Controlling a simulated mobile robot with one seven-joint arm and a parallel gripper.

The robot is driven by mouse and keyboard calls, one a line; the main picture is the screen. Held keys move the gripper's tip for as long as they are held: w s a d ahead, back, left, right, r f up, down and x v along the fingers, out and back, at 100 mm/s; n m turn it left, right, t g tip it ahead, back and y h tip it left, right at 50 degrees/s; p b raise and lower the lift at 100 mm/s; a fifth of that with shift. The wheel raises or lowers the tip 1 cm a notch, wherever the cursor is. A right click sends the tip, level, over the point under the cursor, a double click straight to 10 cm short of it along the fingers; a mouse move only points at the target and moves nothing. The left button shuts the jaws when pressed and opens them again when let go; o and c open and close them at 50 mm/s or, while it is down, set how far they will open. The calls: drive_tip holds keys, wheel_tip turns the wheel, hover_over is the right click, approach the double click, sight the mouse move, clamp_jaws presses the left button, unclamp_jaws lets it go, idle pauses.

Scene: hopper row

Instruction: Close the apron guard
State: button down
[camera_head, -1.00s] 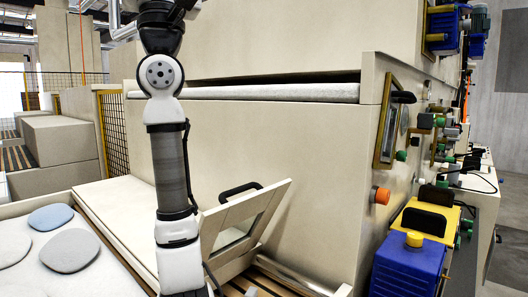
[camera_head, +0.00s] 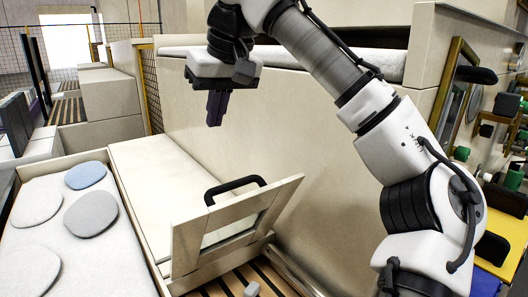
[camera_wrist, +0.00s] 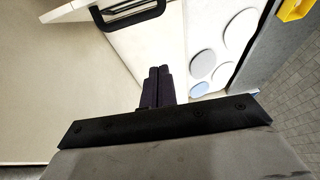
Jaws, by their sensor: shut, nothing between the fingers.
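The apron guard (camera_head: 190,246) is a cream framed panel with a window and a black bar handle (camera_head: 234,188) along its top edge. It stands tilted up at the near end of a cream apron (camera_head: 150,165). The handle also shows at the top of the wrist view (camera_wrist: 130,14). My gripper (camera_head: 214,122) is above and behind the handle, pointing down, apart from it. Its dark fingers (camera_wrist: 158,74) are together and empty. My arm crosses the right side of the head view.
A shallow tray (camera_head: 122,250) with several grey and blue round pads lies left of the apron. The tall cream machine wall (camera_head: 330,160) stands behind the guard. A small pale block (camera_head: 252,289) lies on the slatted floor below. Open air surrounds my gripper.

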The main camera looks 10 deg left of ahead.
drive_tip(key=d+f+h, duration=0.1)
drive_tip(key=d+h, duration=0.1)
drive_tip(key=d, duration=0.2)
drive_tip(key=p, duration=0.1)
hover_over(243, 181)
drive_tip(key=s+a, duration=0.1)
drive_tip(key=f, duration=0.8)
drive_tip(key=shift+s+a+f, duration=0.15)
drive_tip(key=shift+a+f, duration=0.05)
drive_tip(key=shift+f, duration=0.2)
drive_tip(key=shift+s+d+f+p, duration=0.65)
drive_tip(key=shift+s+d+f, duration=0.15)
drive_tip(key=shift+f, duration=0.2)
drive_tip(key=shift+s+d+f, duration=0.35)
drive_tip(key=shift+s+f, duration=0.05)
drive_tip(key=shift+f+y, duration=0.15)
drive_tip(key=shift+y, duration=0.15)
